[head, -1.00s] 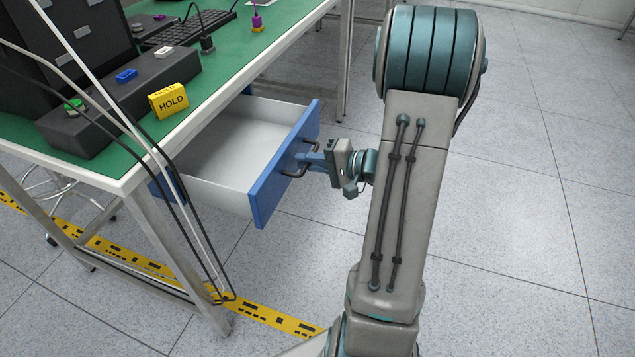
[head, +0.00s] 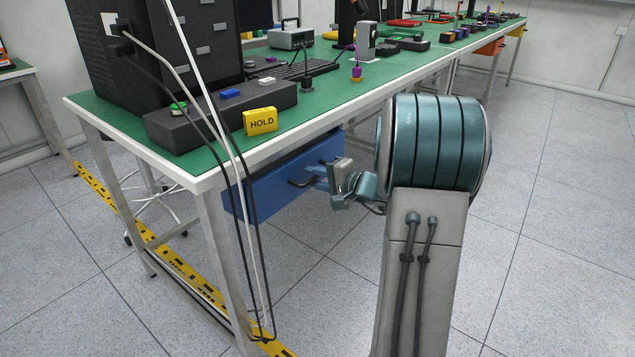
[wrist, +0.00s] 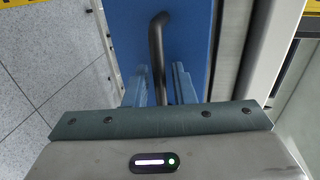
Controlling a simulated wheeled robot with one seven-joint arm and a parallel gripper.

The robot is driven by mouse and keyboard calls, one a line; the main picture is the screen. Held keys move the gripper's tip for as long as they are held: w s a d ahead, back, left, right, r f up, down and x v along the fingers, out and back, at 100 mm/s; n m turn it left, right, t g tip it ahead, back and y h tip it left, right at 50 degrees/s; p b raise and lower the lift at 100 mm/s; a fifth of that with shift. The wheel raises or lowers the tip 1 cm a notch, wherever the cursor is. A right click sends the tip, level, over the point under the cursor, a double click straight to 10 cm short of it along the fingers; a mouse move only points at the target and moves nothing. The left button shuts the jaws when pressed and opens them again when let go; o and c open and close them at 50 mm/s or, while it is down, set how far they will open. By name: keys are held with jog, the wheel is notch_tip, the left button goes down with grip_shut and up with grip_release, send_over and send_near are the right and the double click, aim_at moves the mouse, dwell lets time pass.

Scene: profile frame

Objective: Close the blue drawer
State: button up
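The blue drawer (head: 270,190) sits under the green-topped workbench, its blue front level with the bench side. No white interior shows, so it looks fully or almost fully in. Its dark handle (head: 302,181) is a bent bar, also seen in the wrist view (wrist: 157,45) standing off the blue front. My gripper (head: 318,178) is at the handle, with one finger on each side of the bar.
The workbench (head: 180,172) carries a yellow HOLD block (head: 261,121), a dark control box (head: 195,127) and a keyboard (head: 300,72). Cables hang across the drawer's left end near a metal bench leg (head: 222,260). The floor at right is clear.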

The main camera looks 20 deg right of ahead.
jog(key=p+v, duration=0.2)
jog(key=v, duration=1.2)
jog(key=shift+w, duration=0.1)
jog(key=s+a+r+n+g+p, duration=0.3)
jog(key=s+a+r+g+p, duration=0.3)
jog(key=a, duration=0.4)
jog(key=s+a+r+n+g+p, duration=0.4)
jog(key=a+r+p, duration=0.2)
jog(key=a+p, duration=0.25)
jog(key=s+a+r+n+g+h+p, duration=0.1)
jog(key=s+r+n+h+p, duration=0.4)
jog(key=r+p, duration=0.7)
jog(key=s+h, duration=0.2)
jog(key=s, duration=0.1)
jog(key=shift+a, duration=0.3)
